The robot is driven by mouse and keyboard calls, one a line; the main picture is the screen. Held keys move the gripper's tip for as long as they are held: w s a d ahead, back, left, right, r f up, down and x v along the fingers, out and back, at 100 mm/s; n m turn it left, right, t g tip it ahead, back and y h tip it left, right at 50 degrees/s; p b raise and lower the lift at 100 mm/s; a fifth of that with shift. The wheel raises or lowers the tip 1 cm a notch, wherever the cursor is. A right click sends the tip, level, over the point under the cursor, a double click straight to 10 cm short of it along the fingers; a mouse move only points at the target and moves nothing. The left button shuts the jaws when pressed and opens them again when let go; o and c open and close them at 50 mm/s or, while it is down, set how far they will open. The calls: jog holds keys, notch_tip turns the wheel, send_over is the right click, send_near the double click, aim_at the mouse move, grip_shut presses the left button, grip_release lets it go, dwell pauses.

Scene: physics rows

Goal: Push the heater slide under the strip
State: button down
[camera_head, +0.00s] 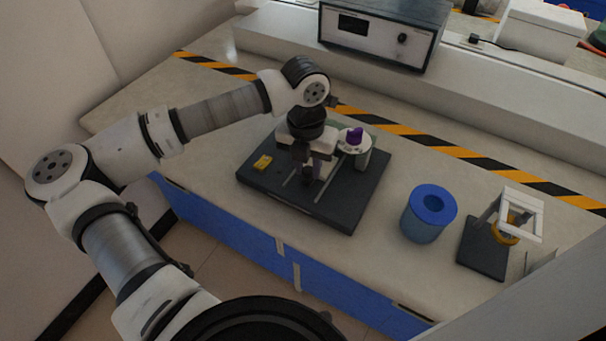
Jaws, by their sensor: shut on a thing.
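A dark base plate (340,213) lies on the bench, with light rail lines on its top. My gripper (306,172) points down over the middle of this plate, between the rails. It is shut on a small dark upright part, which appears to be on the heater slide; my gripper hides most of it. To its right stands a pale round holder (364,156) with a purple piece (355,136) on top. A yellow block (262,162) sits on the left part of the plate. The strip cannot be made out clearly.
A blue cup (428,215) stands right of the plate. Beyond it is a dark stand (484,251) with a white frame. A grey instrument box (380,40) sits on the raised back ledge. Striped tape (420,138) crosses the bench behind the plate. Bare bench lies between plate and cup.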

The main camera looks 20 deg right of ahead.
jog(key=shift+w+d, duration=0.45)
jog(key=shift+d, duration=0.1)
jog(key=c, duration=1.2)
grip_release()
jog(key=shift+o, duration=0.2)
jog(key=shift+r, duration=0.15)
notch_tip(320, 180, up, 14)
jog(key=b, duration=0.2)
jog(key=shift+w+a+f, duration=0.15)
jog(key=shift+a+f, duration=0.05)
